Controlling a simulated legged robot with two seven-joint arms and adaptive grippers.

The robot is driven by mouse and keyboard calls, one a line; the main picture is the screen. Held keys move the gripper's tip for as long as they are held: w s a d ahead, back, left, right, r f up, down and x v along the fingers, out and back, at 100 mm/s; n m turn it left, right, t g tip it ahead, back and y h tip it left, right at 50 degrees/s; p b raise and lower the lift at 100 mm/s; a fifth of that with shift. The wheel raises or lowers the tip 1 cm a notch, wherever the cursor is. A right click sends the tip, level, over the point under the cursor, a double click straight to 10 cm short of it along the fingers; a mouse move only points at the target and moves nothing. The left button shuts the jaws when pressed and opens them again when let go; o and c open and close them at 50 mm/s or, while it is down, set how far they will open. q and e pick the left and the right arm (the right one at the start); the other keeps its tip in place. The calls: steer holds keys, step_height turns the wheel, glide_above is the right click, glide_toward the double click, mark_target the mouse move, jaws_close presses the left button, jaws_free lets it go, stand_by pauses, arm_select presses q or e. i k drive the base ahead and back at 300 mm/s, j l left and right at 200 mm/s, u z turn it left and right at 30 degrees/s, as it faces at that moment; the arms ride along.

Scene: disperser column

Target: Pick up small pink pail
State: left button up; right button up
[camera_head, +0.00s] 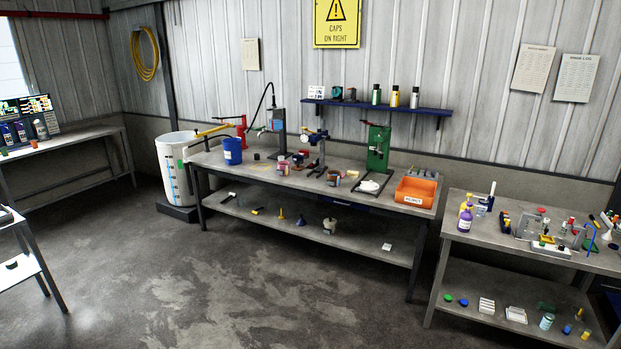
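Several small pail-like containers stand on the middle workbench (240,178). Another small reddish container (283,168) stands further left. Neither of my grippers shows in the head view.
A blue bucket (232,151) and an orange bin (415,191) stand on the same bench. A green press (378,148) stands behind. A large white drum (176,168) is at the bench's left. A second cluttered bench (483,236) is at right. The floor in front is clear.

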mark_target(283, 167)
steer(key=i, duration=4.8)
